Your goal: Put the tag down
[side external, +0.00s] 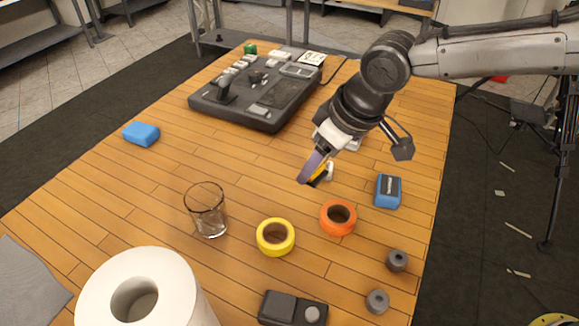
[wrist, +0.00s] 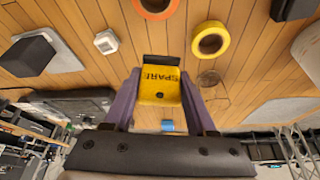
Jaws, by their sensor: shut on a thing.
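The tag (wrist: 160,88) is a yellow plate with dark lettering that reads "SPARE" and a small dark hole. My gripper (wrist: 160,76) is shut on it, with one purple finger along each side. A dark piece sits at the tag's far edge in the wrist view. In the side view my gripper (side external: 308,172) points down and left over the wooden table (side external: 180,170). Only a yellow sliver of the tag (side external: 321,173) shows behind a finger there. I cannot tell how far it is above the boards.
An orange tape roll (side external: 338,217), a yellow tape roll (side external: 276,237) and a glass (side external: 206,210) stand in front of my gripper. A blue box (side external: 388,191) is to the right. A dark console (side external: 255,100) lies behind. Bare boards lie between the console and glass.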

